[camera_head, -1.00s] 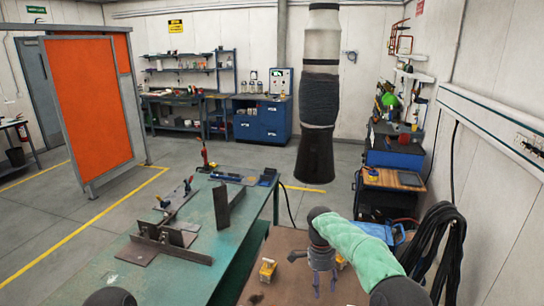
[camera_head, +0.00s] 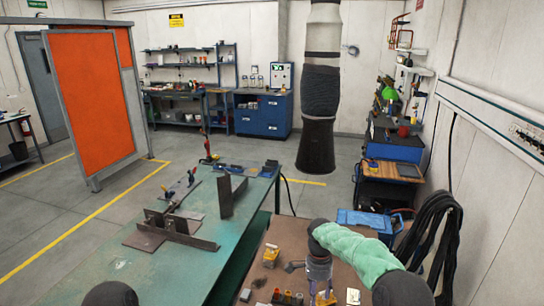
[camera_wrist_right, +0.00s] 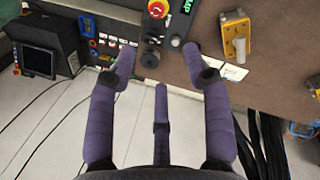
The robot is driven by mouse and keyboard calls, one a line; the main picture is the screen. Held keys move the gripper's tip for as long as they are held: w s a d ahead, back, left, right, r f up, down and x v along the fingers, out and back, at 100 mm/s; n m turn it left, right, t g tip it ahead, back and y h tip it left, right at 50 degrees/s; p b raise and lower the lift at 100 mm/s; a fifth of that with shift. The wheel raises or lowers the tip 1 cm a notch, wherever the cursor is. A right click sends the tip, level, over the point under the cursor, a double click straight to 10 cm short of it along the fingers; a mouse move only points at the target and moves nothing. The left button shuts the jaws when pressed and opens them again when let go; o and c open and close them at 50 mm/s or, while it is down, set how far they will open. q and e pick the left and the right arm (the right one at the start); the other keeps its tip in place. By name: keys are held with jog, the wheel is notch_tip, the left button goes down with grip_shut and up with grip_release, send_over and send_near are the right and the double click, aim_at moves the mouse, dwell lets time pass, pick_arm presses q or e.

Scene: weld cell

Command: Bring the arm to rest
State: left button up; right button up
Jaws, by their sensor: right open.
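My right arm, in a green sleeve, comes in from the lower right in the head view. My right gripper (camera_head: 319,285) is at its end, over the brown bench (camera_head: 290,240), with its fingers partly cut off by the lower picture edge. In the right wrist view my right gripper (camera_wrist_right: 159,62) shows three purple-sleeved fingers spread apart with nothing between them. The fingertips lie over the bench edge, with pale floor below. My left gripper is outside both views.
A yellow block-like item (camera_head: 270,256) stands on the brown bench. The wrist view shows a red button (camera_wrist_right: 155,8), a yellow item (camera_wrist_right: 235,35) and a dark monitor (camera_wrist_right: 38,60). The green table (camera_head: 110,262) carries steel plates. Black cables (camera_head: 437,235) hang at right.

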jog(key=s+a+f+n+y+b, duration=0.25)
jog(key=s+f, duration=0.35)
jog(key=f, duration=0.5)
jog(key=s+a+f+n+y+b, duration=0.1)
jog(key=s+f+n+b, duration=0.3)
jog(key=f, duration=0.8)
jog(key=s+f+n, duration=0.1)
jog(key=s+f, duration=0.2)
jog(key=s, duration=0.4)
jog(key=s+a+f+n+t+b, duration=0.1)
jog(key=s+f, duration=0.3)
jog(key=s, duration=0.4)
jog(key=s+f+n+t+b, duration=0.1)
jog(key=s+f, duration=0.2)
jog(key=s, duration=0.5)
jog(key=shift+a+f+y, duration=0.15)
jog(key=shift+f+y, duration=0.05)
jog(key=shift+y, duration=0.15)
